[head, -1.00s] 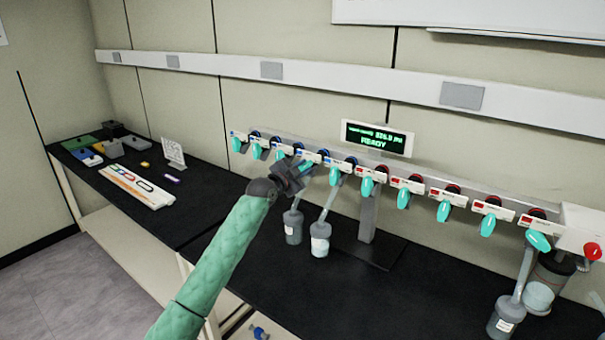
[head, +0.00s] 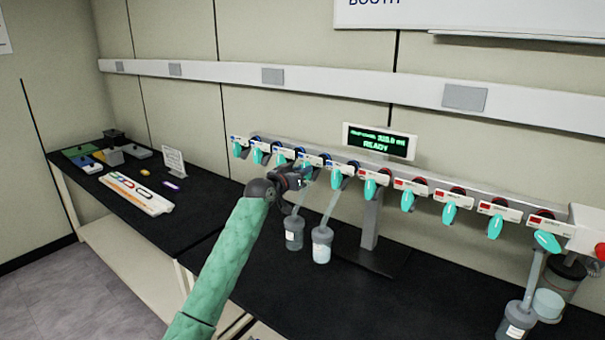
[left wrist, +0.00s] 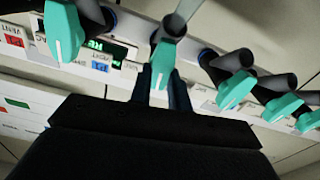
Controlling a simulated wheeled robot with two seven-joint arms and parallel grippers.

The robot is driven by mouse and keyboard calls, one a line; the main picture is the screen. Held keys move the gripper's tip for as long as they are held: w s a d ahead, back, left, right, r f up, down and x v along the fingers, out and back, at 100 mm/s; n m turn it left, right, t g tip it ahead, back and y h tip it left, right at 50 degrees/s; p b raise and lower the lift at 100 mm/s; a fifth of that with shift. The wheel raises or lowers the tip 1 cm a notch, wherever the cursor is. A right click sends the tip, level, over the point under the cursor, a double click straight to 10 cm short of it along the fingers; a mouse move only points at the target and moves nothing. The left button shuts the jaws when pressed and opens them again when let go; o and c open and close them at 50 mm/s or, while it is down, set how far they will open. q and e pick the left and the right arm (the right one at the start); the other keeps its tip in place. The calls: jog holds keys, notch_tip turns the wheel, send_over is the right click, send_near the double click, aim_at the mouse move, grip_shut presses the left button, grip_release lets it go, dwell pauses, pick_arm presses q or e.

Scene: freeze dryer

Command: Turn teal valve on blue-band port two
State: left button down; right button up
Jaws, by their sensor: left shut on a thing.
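A row of teal valves hangs from the manifold rail; those on the left have blue-band labels, those on the right red. My left gripper (head: 302,178) is at the fourth valve (head: 309,172) from the left, the second blue-band one counting from the red section. In the left wrist view the dark fingers (left wrist: 163,90) are shut on this teal valve (left wrist: 162,62), one on each side of its lower part. Its white line runs roughly along the fingers. A neighbouring teal valve (left wrist: 64,32) stands left, and several more recede right. My right gripper is not in view.
Glass tubes with capped flasks (head: 321,245) hang close right of my left gripper. A display (head: 378,142) reading READY stands above the rail. A red knob (head: 600,251) is at the right end. The black bench in front is largely clear.

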pick_arm(q)
jog(key=n, duration=0.2)
jog(key=shift+n, duration=0.4)
jog(key=shift+w+f+n, duration=0.1)
jog(key=shift+n, duration=0.8)
jog(key=n+p, duration=0.1)
jog(key=n, duration=0.1)
jog(key=shift+a+n, duration=0.15)
jog(key=shift+n, duration=0.45)
jog(key=shift+f+n+p, duration=0.1)
jog(key=shift+n+p, duration=0.25)
jog(key=shift+n, duration=1.05)
jog(key=shift+a, duration=0.1)
jog(key=c, duration=1.5)
grip_release()
jog(key=shift+o, duration=0.9)
jog(key=shift+w, duration=0.1)
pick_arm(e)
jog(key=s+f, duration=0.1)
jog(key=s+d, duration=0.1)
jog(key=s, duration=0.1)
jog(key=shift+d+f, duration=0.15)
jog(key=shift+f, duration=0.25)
